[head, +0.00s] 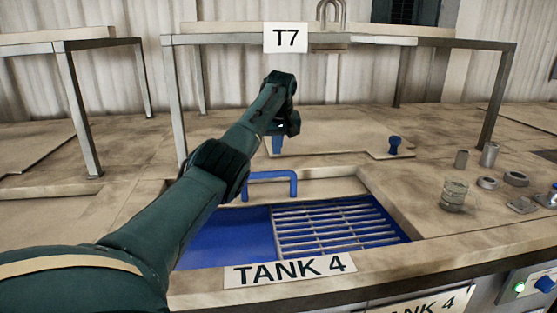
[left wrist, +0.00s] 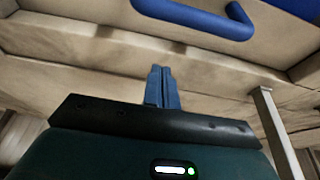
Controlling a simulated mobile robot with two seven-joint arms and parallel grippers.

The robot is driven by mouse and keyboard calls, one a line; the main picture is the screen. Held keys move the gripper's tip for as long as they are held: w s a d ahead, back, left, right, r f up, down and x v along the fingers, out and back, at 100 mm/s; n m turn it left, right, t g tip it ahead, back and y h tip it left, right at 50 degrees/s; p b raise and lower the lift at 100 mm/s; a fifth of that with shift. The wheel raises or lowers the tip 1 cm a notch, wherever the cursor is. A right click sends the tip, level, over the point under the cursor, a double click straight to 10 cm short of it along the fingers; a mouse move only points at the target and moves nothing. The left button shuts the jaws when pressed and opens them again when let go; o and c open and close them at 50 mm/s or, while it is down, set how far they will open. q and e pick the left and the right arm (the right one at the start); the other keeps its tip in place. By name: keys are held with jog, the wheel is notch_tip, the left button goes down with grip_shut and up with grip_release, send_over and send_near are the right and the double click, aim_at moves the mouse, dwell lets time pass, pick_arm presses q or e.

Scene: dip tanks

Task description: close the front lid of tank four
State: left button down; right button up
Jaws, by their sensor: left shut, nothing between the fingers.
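Tank four (head: 290,270), labelled TANK 4, stands open at the front, with blue inside and a metal grate (head: 335,225). A beige panel that looks like its front lid (head: 328,187) stands at the back of the opening, with a blue bar handle (head: 294,184) on it. My left gripper (head: 278,145) is above and behind the handle, fingers pointing down, shut and empty. In the left wrist view the closed blue fingertips (left wrist: 162,85) are apart from the blue handle (left wrist: 195,15). My right gripper is not in view.
A flat panel with a blue knob (head: 395,146) lies behind the opening. A metal-legged rack (head: 490,95) with a T7 sign (head: 286,38) and a padlock stands over it. A glass jar (head: 453,195) and several metal parts sit at right.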

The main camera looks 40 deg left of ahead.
pick_arm(q)
jog(key=shift+s+d+f+p, duration=0.25)
jog(key=shift+s+d+f, duration=0.1)
jog(key=shift+f, duration=0.3)
jog(key=shift+s+d+f+p, duration=0.25)
jog(key=shift+d+f, duration=0.15)
jog(key=shift+f, duration=0.3)
jog(key=shift+s+d+f+p, duration=0.25)
jog(key=shift+d+f, duration=0.1)
jog(key=shift+f, duration=0.3)
